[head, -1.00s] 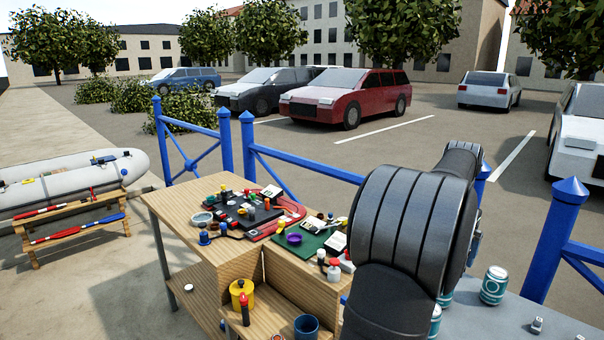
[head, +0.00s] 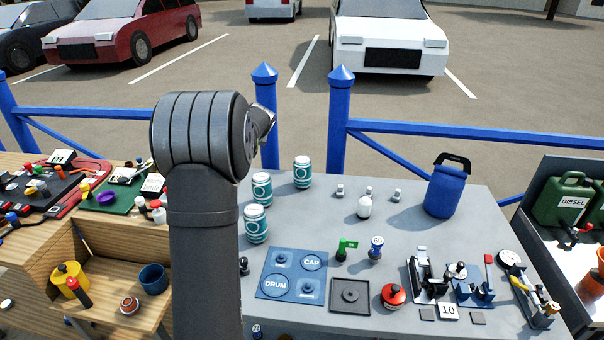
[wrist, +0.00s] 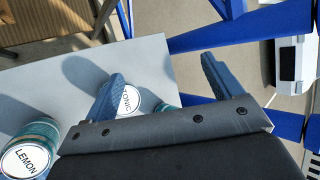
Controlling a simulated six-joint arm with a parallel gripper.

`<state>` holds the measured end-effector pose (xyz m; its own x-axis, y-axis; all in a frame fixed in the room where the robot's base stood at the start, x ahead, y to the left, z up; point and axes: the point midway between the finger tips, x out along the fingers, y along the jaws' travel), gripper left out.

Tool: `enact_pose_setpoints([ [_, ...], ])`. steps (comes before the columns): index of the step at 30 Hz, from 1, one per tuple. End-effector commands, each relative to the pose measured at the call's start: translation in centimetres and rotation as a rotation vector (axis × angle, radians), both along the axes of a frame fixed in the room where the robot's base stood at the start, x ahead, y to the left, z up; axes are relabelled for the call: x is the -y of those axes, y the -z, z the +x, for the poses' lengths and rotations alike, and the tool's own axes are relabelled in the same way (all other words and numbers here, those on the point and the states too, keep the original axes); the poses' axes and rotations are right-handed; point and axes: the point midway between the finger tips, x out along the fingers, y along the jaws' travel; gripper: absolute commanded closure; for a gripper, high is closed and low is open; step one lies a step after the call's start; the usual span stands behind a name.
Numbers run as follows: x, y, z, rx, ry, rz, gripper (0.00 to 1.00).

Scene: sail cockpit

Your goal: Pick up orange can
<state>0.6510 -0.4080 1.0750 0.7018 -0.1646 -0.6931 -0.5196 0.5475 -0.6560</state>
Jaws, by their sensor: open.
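Three teal cans stand upright on the grey table in the head view: a back one (head: 302,172), a middle one (head: 262,190) and a front one (head: 256,224). Their lettering is not readable there. In the wrist view one can's top reads LEMON (wrist: 28,158) and another's reads TONIC (wrist: 127,100), partly covered by a finger. I see no readable orange label, and no can coloured orange. My gripper (wrist: 165,75) is open and empty, above the table edge, its left finger overlapping the TONIC can in view.
A blue railing (head: 440,130) runs behind. A cluttered wooden bench (head: 120,240) stands left.

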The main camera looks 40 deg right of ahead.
Motion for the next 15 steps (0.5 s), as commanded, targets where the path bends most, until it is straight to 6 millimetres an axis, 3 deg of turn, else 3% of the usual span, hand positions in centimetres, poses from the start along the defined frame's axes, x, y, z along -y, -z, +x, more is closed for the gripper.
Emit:
enact_pose_setpoints([
  [6,6.7,2.8,0.5,0.348,0.591,0.298,0.15],
  [12,12.2,5.4,-2.5,0.666,1.062,0.520,0.15],
  [15,13.9,6.4,-4.1,0.783,1.215,0.583,0.15],
])
